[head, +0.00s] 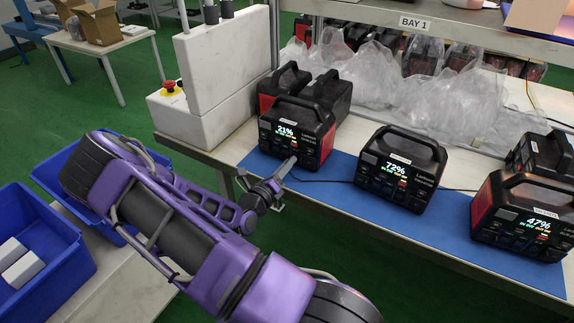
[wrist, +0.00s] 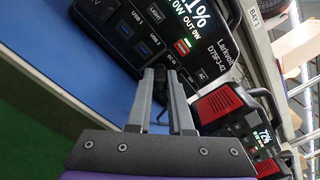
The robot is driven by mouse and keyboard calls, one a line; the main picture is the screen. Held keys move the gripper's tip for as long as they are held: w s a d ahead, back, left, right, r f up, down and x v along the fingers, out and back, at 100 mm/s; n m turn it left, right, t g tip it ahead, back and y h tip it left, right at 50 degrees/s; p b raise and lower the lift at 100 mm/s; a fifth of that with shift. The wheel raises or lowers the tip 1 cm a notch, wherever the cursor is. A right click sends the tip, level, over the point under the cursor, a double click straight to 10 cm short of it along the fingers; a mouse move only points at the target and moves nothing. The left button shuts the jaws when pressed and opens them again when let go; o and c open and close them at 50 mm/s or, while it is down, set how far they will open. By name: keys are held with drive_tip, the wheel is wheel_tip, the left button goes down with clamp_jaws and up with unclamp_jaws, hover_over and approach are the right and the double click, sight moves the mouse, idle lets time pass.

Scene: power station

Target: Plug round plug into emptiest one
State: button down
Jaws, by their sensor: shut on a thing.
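Three black power stations stand on the blue mat (head: 330,180). The left one (head: 290,142) reads 21%, the middle one (head: 400,170) 72%, and the right one (head: 525,222) 47%. My gripper (head: 288,168) is at the lower front of the 21% station. In the wrist view my gripper (wrist: 166,74) is shut on a dark plug (wrist: 161,95), mostly hidden between the fingers. The fingertips are at the port area of the 21% station (wrist: 150,30), beside the DC label. Whether the plug touches or sits in a port cannot be told.
A thin black cable (head: 325,181) runs over the mat from near my gripper towards the 72% station. A white block with a red emergency button (head: 171,87) stands left of the stations. Clear plastic bags (head: 440,100) lie behind them. Blue bins (head: 40,245) are at left.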

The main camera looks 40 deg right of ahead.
drive_tip(key=shift+d, duration=0.2)
drive_tip(key=c, duration=0.7)
unclamp_jaws()
drive_tip(key=shift+c, duration=0.2)
drive_tip(key=p+v, duration=0.1)
drive_tip(key=v, duration=1.6)
drive_tip(key=shift+a, duration=0.25)
